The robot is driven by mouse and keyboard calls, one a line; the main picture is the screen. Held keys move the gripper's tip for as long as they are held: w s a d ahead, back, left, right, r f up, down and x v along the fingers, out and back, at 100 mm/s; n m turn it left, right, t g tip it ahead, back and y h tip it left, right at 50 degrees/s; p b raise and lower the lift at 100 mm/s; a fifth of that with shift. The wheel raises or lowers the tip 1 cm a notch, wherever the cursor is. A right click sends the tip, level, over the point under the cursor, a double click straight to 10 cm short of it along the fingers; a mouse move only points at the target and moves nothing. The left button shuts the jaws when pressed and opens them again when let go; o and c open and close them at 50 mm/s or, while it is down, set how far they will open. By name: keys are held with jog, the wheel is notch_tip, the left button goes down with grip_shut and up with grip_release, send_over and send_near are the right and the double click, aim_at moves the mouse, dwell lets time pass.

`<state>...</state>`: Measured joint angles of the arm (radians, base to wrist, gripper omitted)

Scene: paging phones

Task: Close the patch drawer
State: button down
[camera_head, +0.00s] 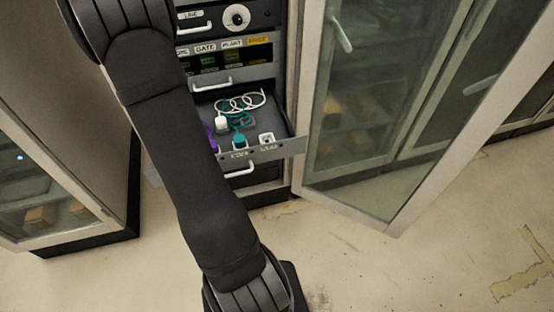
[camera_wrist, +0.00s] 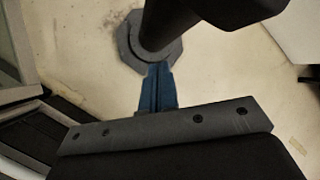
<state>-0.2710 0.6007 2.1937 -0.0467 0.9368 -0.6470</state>
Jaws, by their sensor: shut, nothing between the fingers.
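The patch drawer (camera_head: 288,148) stands pulled out of the dark rack in the head view, with a grey front panel carrying small labels. White (camera_head: 250,101) and teal coiled cords with plugs lie in it, and a purple item shows at its left. My arm crosses in front and hides the drawer's left part. My gripper is not visible in the head view. In the wrist view my gripper (camera_wrist: 160,72) shows as blue fingers, shut together and empty, over the floor and my own base. I cannot tell its distance from the drawer.
A glass cabinet door (camera_head: 365,110) stands right beside the drawer's right end. Another glass-fronted cabinet (camera_head: 50,195) is at the left. A labelled row (camera_head: 228,57) and a handle (camera_head: 212,84) are above the drawer, and another handle (camera_head: 239,171) is below. The floor (camera_head: 350,265) in front is clear.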

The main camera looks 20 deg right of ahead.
jog(key=w+d+r+n+t+y, duration=0.1)
jog(key=w+d+n+t+y, duration=0.2)
jog(key=d+n+t+y, duration=0.85)
jog(key=w+d+n+t+y, duration=0.2)
jog(key=d+n+t+y, duration=0.45)
jog(key=d, duration=1.05)
jog(key=m+t+h, duration=0.1)
jog(key=m+h, duration=0.1)
jog(key=h, duration=0.1)
send_near(267, 155)
jog(key=a, duration=0.4)
jog(key=w, duration=0.3)
jog(key=shift+w+r, duration=0.1)
jog(key=shift+w, duration=0.45)
